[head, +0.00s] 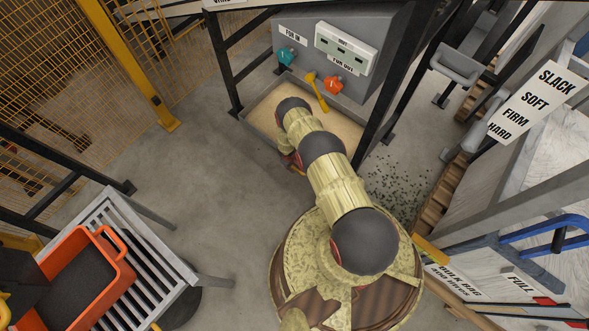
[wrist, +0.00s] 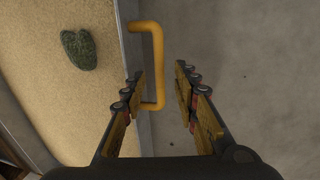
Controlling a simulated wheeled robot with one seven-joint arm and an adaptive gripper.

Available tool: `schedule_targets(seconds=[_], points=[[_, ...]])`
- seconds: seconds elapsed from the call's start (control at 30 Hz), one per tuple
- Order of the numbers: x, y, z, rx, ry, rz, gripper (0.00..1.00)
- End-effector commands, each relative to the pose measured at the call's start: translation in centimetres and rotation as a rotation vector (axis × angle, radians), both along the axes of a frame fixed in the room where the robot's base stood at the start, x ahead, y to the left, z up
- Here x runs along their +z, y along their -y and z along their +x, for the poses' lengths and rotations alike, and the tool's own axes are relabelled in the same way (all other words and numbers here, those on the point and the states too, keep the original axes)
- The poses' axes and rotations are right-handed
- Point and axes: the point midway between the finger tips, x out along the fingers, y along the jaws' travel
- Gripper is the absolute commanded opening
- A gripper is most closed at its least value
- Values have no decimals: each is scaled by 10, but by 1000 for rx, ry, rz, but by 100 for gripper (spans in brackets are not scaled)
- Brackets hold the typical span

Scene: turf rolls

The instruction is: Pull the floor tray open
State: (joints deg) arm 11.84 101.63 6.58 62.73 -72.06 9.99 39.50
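The floor tray (head: 258,132) is a grey, shallow tray of tan sand under the grey cabinet in the head view. My arm covers part of it. In the wrist view the tray's wall (wrist: 122,32) runs down the left side, with a yellow bar handle (wrist: 158,62) on its outer face. My gripper (wrist: 160,88) is open, one finger on each side of the handle's long bar. I see gaps beside the bar, but cannot tell whether its depth matches the fingertips. In the head view my gripper is mostly hidden behind my arm.
A dark green lump (wrist: 79,49) lies on the sand. Black frame posts flank the tray beneath the grey cabinet (head: 380,40). A slatted stand (head: 150,245) with an orange crate (head: 108,245) is at lower left. Bare floor (head: 190,170) lies left of my arm.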

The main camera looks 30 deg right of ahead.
Motion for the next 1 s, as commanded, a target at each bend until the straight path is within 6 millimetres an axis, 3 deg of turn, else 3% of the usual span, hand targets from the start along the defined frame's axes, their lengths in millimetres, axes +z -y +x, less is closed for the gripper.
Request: schedule_targets(seconds=[0.1, 0.3, 0.73, 1.0], points=[[-21, 3, 1, -2, 0, 0, 30], [-36, 7, 2, -1, 0, 0, 30], [-39, 8, 3, -1, 1, -1, 30], [-39, 8, 3, 0, 0, -1, 15]])
